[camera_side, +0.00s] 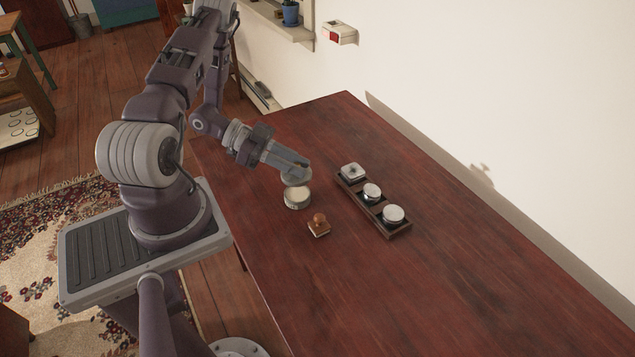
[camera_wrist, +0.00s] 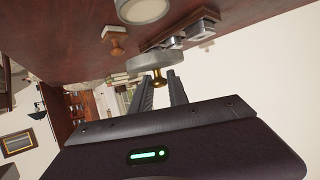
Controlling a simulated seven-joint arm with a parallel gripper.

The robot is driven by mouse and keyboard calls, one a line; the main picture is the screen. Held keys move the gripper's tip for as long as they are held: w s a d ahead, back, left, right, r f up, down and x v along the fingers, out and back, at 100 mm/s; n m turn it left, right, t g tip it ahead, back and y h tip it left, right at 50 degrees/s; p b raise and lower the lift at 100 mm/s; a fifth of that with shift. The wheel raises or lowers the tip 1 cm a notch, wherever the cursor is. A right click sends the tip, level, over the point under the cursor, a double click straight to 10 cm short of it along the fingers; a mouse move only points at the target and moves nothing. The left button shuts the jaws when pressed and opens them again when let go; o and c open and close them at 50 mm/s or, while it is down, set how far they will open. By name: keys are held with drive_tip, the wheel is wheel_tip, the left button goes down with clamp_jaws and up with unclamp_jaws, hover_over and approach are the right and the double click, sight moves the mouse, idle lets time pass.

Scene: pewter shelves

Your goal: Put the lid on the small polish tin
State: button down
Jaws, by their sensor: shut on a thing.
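My gripper (camera_side: 301,165) is shut on the brass knob of a round grey lid (camera_side: 296,177). In the wrist view the lid (camera_wrist: 155,65) hangs from the knob (camera_wrist: 158,82), between the fingertips (camera_wrist: 159,76). A round, pale open-topped tin (camera_side: 297,199) stands upright on the table, and it also shows in the wrist view (camera_wrist: 143,10). In the side view the lid appears just above and behind the tin. In the wrist view the two are apart. The lid hides little of the tin.
A dark wooden tray (camera_side: 400,233) to the right holds a squarish container (camera_side: 353,173) and two round ones (camera_side: 371,192), (camera_side: 393,214). A wooden stamp-like block with a round knob (camera_side: 319,226) stands in front of the tin. The red-brown table (camera_side: 430,300) is clear toward the front.

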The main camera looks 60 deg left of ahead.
sight(297, 194)
drive_tip(key=shift+a, duration=0.1)
drive_tip(key=shift+f, duration=2.9)
drive_tip(key=shift+f, duration=0.6)
drive_tip(key=c, duration=1.2)
unclamp_jaws()
drive_tip(key=v, duration=0.7)
drive_tip(key=shift+s, duration=0.1)
